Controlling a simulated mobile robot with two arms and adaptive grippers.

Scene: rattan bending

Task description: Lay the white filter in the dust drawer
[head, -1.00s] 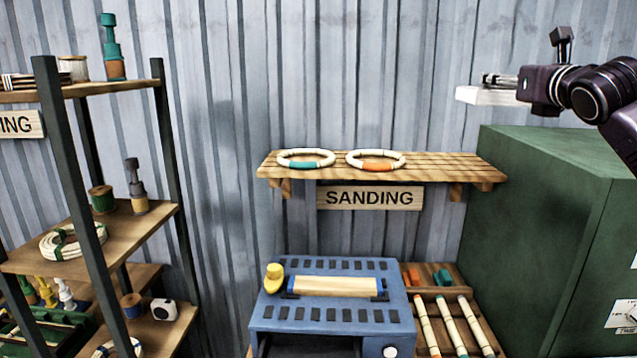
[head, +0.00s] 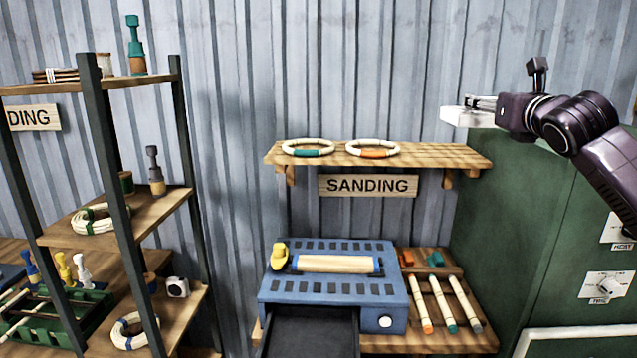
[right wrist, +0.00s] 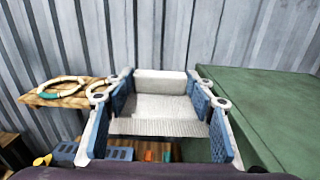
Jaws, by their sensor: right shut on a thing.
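The white filter (head: 466,117) is a pale flat block, held in the air at the upper right of the head view, above and right of the sanding machine. My right gripper (head: 482,103) is shut on it. In the right wrist view the filter (right wrist: 160,105) sits between the two blue-padded fingers. The dust drawer (head: 310,335) is a dark tray pulled out from the front of the blue sanding machine (head: 390,290); its visible inside looks empty, and its front end is cut off by the picture's lower edge. My left gripper is not in view.
A slatted wooden shelf (head: 450,155) with two rattan rings hangs above the machine. A green cabinet (head: 500,220) stands at right, close below the right arm. A rack with several sticks (head: 445,305) is beside the machine. A dark-framed shelving unit (head: 110,200) stands at left.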

